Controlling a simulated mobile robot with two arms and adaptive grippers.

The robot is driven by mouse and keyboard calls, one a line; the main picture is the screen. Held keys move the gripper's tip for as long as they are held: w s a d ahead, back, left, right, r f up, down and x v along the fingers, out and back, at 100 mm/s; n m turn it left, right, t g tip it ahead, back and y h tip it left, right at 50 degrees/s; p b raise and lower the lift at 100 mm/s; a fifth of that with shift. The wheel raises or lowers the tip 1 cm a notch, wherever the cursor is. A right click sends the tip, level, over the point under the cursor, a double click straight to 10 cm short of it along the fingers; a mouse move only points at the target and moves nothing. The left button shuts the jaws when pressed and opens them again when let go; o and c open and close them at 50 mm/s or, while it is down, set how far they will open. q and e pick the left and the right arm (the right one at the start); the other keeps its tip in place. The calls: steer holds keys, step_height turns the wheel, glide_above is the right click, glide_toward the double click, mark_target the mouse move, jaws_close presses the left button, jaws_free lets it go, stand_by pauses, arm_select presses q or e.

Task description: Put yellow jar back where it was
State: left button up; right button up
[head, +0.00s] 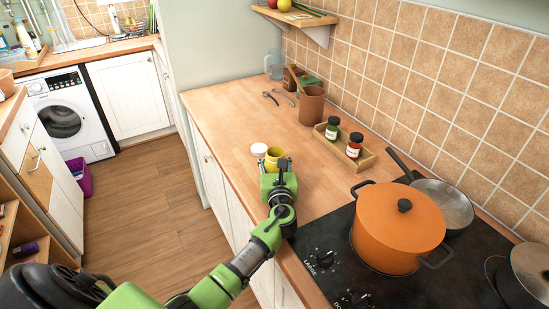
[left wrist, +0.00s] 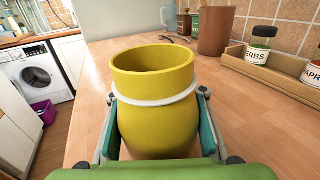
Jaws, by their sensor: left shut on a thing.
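The yellow jar (left wrist: 155,115) is open at the top, with a white band around its neck. It fills the middle of the left wrist view, upright between the two fingers of my left gripper (left wrist: 155,140), which is shut on it. In the head view the jar (head: 273,157) shows just beyond my left gripper (head: 276,168), over the wooden counter; whether it touches the counter is unclear. A round white lid (head: 259,149) is beside the jar to the left. A wooden spice tray (head: 362,158) stands to the right, holding two labelled jars with free space beside them. My right gripper is not in view.
An orange pot (head: 393,225) and a grey pan (head: 440,203) sit on the black hob (head: 330,235) at the right. A brown canister (head: 312,106) and small tools (head: 284,97) are farther back on the counter (head: 225,115). The counter's left part is clear.

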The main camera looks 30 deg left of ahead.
arm_select(q)
steer(key=shift+f, duration=0.15)
steer(key=shift+f, duration=0.25)
steer(key=o, duration=1.6)
steer(key=shift+r, duration=0.1)
